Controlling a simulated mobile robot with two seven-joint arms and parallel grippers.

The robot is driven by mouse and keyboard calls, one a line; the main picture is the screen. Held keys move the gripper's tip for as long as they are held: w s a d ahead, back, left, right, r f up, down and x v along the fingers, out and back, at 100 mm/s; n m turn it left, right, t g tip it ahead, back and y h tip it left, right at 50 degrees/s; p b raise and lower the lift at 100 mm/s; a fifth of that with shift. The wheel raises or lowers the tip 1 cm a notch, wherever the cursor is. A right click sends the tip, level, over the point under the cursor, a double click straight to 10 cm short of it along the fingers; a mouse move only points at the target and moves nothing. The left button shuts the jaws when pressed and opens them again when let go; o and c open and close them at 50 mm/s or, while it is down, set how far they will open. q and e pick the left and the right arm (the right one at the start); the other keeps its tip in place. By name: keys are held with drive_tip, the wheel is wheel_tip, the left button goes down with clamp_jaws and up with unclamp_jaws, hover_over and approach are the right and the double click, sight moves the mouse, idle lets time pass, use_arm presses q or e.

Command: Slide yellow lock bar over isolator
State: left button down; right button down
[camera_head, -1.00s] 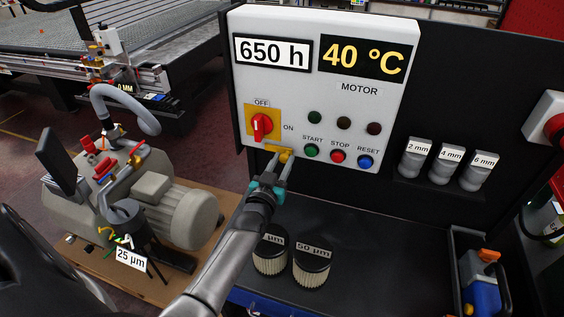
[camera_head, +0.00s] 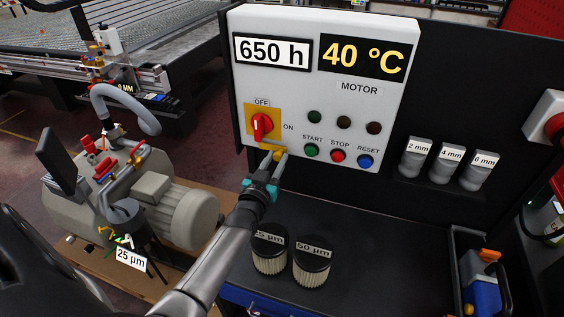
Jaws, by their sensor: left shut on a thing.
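The isolator (camera_head: 261,126) is a red rotary switch on a yellow plate at the lower left of the white control panel. Its handle points up to OFF. The yellow lock bar (camera_head: 267,147) lies just below the red handle, along the lower edge of the plate. My left gripper (camera_head: 275,162) reaches up from below and is shut on the right part of the lock bar. The fingers partly hide the bar's right end. My right gripper is not in view.
Green START (camera_head: 312,150), red STOP (camera_head: 338,156) and blue RESET (camera_head: 365,161) buttons sit close to the right of my left gripper. Two filters (camera_head: 311,266) stand on the dark bench below. A pump (camera_head: 165,205) stands at left.

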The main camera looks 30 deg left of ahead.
use_arm(q)
drive_tip(key=shift+s+a, duration=0.15)
drive_tip(key=shift+a, duration=0.5)
drive_tip(key=shift+s+a, duration=0.15)
drive_tip(key=shift+a, duration=0.45)
drive_tip(key=c, duration=0.6)
unclamp_jaws()
drive_tip(key=v, duration=1.5)
drive_tip(key=shift+s+d, duration=0.15)
